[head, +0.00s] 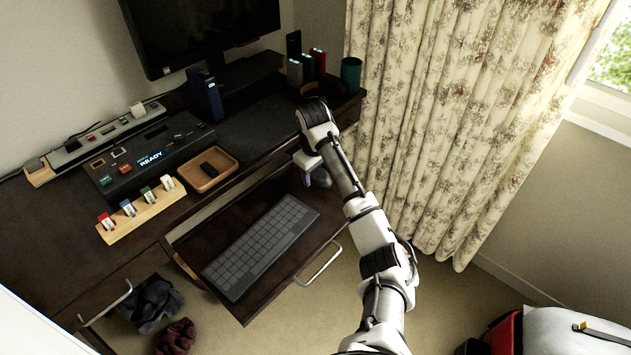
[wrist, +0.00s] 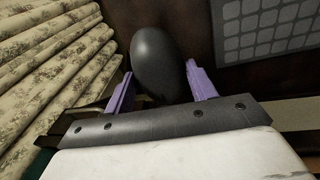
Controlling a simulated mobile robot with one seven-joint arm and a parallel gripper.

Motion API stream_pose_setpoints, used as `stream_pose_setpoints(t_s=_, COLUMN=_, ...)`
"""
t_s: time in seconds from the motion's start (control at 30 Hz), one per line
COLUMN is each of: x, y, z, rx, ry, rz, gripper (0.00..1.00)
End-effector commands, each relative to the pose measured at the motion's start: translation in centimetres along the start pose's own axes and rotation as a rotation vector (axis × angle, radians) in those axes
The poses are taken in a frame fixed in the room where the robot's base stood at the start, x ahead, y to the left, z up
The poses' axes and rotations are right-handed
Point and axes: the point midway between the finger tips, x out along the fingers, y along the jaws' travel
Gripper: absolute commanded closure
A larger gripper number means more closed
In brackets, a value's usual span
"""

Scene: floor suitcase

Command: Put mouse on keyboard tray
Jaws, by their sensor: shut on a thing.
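The dark grey, rounded mouse (wrist: 160,62) is between the purple fingers of my gripper (wrist: 160,88) in the wrist view. My gripper is shut on it. In the head view, my gripper (head: 308,172) is over the back right part of the dark pulled-out keyboard tray (head: 222,222). The mouse (head: 321,178) shows there as a small dark shape beside the fingers. I cannot tell whether it touches the tray. A grey keyboard (head: 262,246) lies on the tray, left of and in front of my gripper; its corner also shows in the wrist view (wrist: 265,28).
A patterned curtain (head: 460,110) hangs close on the right. The desk above the tray holds a wooden dish (head: 207,170), a black READY console (head: 145,160) and several upright items at the back. A metal handle (head: 318,264) sticks out at the tray's front.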

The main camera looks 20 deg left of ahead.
Motion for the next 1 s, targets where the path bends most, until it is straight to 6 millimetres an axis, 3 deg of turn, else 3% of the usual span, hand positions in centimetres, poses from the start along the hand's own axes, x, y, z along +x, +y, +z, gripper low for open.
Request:
stream_pose_setpoints(t_s=0.33, x=4.0, y=-0.6, z=0.4, rx=0.000, ry=-0.001, rz=0.001, gripper=0.67)
stream_pose_setpoints(t_s=0.7, x=4.5, y=-0.7, z=0.4, rx=0.000, ry=0.001, rz=0.001, gripper=0.67)
stream_pose_setpoints(t_s=0.73, x=4.6, y=-0.7, z=0.4, rx=0.000, ry=0.001, rz=0.000, gripper=0.43)
stream_pose_setpoints(t_s=0.9, x=4.5, y=-0.7, z=0.4, rx=0.000, ry=0.001, rz=0.001, gripper=0.22)
stream_pose_setpoints(t_s=1.0, x=4.5, y=-0.7, z=0.4, rx=-0.001, ry=0.000, rz=0.001, gripper=0.22)
